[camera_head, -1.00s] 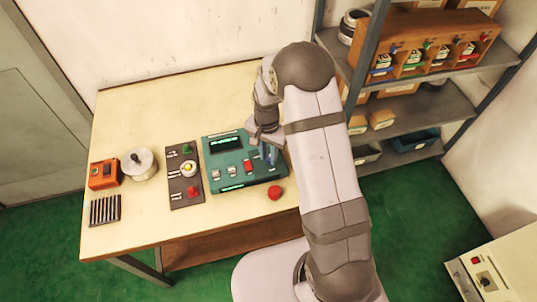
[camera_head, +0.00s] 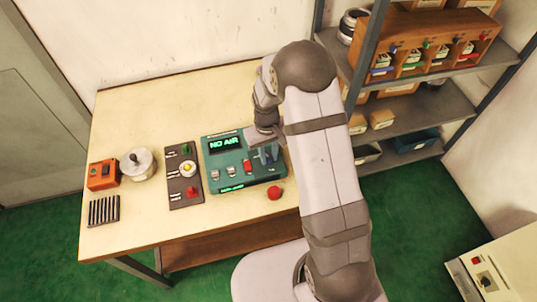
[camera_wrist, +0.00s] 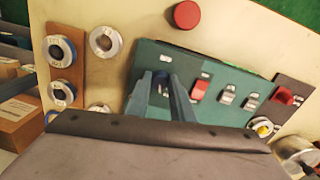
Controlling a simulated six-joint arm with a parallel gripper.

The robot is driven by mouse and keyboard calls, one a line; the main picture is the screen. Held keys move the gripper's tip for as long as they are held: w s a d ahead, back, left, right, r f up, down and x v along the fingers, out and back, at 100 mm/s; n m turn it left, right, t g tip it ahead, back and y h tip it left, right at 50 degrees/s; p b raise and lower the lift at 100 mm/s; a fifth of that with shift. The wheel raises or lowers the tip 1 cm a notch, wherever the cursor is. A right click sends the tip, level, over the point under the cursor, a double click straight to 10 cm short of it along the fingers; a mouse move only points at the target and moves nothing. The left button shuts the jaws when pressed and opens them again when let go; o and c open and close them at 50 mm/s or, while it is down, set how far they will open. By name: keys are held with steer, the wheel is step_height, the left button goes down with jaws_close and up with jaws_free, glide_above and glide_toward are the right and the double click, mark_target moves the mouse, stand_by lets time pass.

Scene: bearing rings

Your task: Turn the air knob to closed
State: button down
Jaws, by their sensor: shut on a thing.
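The teal control panel (camera_head: 221,172) lies on the table, with a display (camera_head: 225,143) that reads "NO AIR". It also shows in the wrist view (camera_wrist: 222,72). My gripper (camera_head: 268,154) is down at the panel's right part, and its two blue-grey fingers (camera_wrist: 162,82) point at the panel face in the wrist view. The fingers are shut on the air knob, which they mostly hide; its turn angle cannot be told. A red switch (camera_wrist: 199,90) and pale switches (camera_wrist: 228,95) sit beside the fingers, apart from them.
A red button (camera_head: 275,193) stands near the table's front edge. A dark panel (camera_head: 181,179) with coloured buttons, a metal pot (camera_head: 139,164), an orange box (camera_head: 103,174) and a black slotted rack (camera_head: 104,210) are to the left. Bearing rings (camera_wrist: 105,41) lie beside the panel in the wrist view.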

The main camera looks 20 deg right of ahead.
mark_target(268, 158)
steer(key=n, duration=0.5)
stand_by(0.7)
steer(key=c, duration=1.5)
jaws_free()
steer(key=shift+c, duration=0.2)
steer(key=shift+r, duration=0.1)
steer(key=shift+r+b, duration=0.9)
steer(key=shift+r, duration=2.75)
